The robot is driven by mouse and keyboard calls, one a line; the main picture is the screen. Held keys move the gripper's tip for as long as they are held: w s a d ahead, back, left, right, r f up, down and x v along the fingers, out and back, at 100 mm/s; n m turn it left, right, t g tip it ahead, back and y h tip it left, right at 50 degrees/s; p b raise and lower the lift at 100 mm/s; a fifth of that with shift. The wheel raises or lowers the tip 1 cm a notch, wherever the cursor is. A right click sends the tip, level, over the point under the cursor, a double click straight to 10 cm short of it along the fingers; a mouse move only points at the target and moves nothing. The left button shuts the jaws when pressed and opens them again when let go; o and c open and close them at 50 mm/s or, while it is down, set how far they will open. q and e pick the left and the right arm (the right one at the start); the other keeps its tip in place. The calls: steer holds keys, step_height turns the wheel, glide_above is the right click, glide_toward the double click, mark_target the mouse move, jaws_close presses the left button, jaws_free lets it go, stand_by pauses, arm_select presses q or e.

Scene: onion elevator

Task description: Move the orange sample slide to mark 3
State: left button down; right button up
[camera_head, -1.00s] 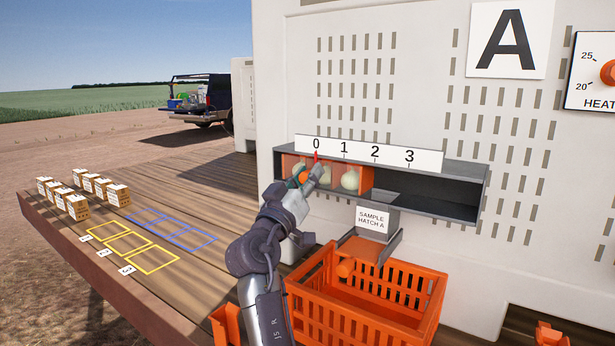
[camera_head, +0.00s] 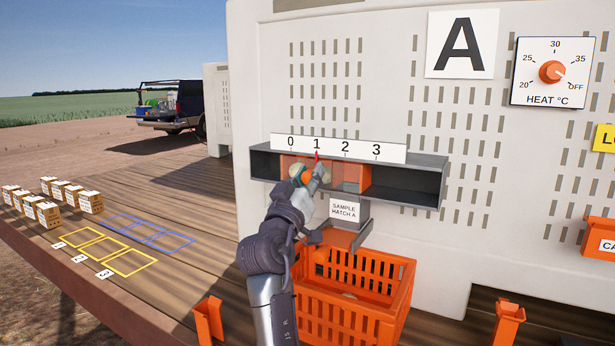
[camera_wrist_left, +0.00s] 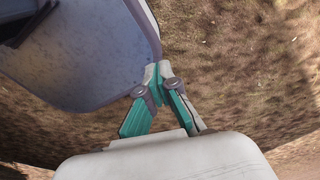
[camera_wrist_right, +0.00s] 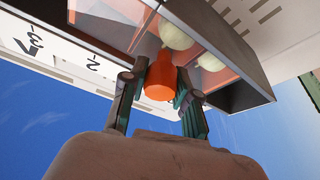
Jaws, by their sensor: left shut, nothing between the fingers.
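The orange sample slide (camera_head: 350,176) sits in a grey channel (camera_head: 410,186) under a strip numbered 0 to 3. Its red pointer (camera_head: 317,156) is at mark 1. Pale onions (camera_wrist_right: 178,36) show in the slide's compartments in the right wrist view. My right gripper (camera_head: 312,175) is at the slide's front and hides part of it. In the right wrist view my right gripper (camera_wrist_right: 161,75) has its fingers on both sides of the slide's orange knob (camera_wrist_right: 160,78), closed on it. My left gripper (camera_wrist_left: 157,84) is shut and empty, beside a grey panel over bare ground.
Below the channel is a grey chute labelled SAMPLE HATCH A (camera_head: 344,209). An orange crate (camera_head: 352,312) stands under it, with a pale round thing inside. The channel right of the slide is empty. Small boxes (camera_head: 48,213) and marked rectangles lie on the wooden deck (camera_head: 200,200).

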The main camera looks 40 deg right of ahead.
steer(key=o, duration=0.4)
steer(key=v, duration=0.6)
steer(key=shift+s+a+f, duration=0.1)
steer(key=shift+a+f, duration=0.1)
steer(key=shift+a, duration=0.1)
arm_select(q)
steer(key=shift+s+a, duration=0.3)
steer(key=shift+a, duration=0.1)
arm_select(e)
steer(key=shift+s+a+f, duration=0.1)
steer(key=shift+s+a, duration=0.15)
steer(key=shift+a, duration=0.05)
steer(key=shift+w, duration=0.1)
